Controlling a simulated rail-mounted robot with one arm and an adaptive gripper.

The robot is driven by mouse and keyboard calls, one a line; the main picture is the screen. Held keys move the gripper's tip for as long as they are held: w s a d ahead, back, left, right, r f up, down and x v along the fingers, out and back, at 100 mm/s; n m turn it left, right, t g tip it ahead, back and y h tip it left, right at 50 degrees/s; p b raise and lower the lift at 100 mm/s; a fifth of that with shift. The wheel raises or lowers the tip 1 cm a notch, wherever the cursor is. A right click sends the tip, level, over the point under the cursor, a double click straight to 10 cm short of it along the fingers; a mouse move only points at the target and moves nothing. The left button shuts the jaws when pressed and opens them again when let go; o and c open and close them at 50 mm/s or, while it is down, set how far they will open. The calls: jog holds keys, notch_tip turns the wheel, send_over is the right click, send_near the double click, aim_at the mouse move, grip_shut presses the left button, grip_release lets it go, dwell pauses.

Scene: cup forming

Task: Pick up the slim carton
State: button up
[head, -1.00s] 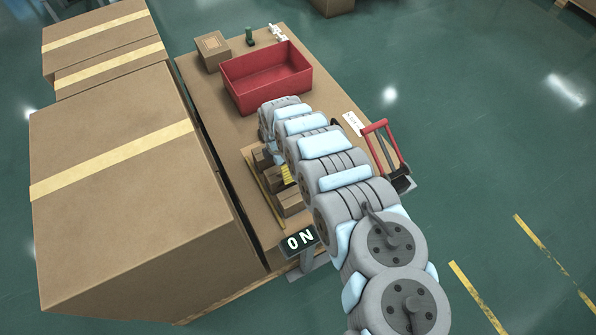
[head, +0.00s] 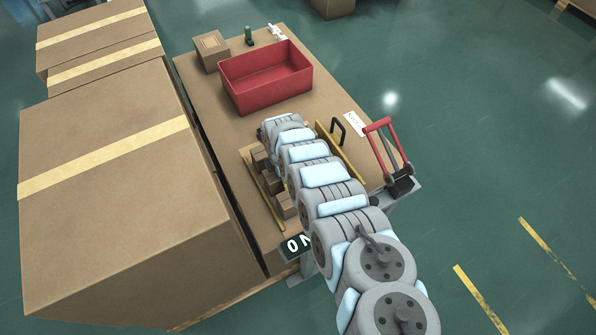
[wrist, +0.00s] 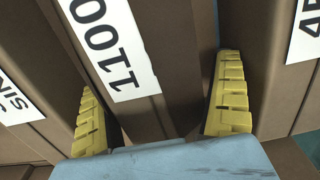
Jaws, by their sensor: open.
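In the wrist view, a brown carton (wrist: 160,118) with a white label reading 1100 lies between the two yellow fingers of my gripper (wrist: 158,85). I take it for the slim carton. The fingers are open, one along each side of it; I cannot tell if they touch it. In the head view, my arm hides the gripper and this carton. Several small brown cartons (head: 285,205) show just left of the arm, on the table.
Other labelled cartons stand close on the left (wrist: 35,70) and right (wrist: 270,70) in the wrist view. A red bin (head: 265,95) stands farther back on the table. A yellow rail with a black handle (head: 338,132) runs right of the arm. Large boxes (head: 115,200) stand left.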

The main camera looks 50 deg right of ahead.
jog(key=shift+r, duration=0.1)
jog(key=c, duration=1.3)
jog(key=shift+c, duration=0.2)
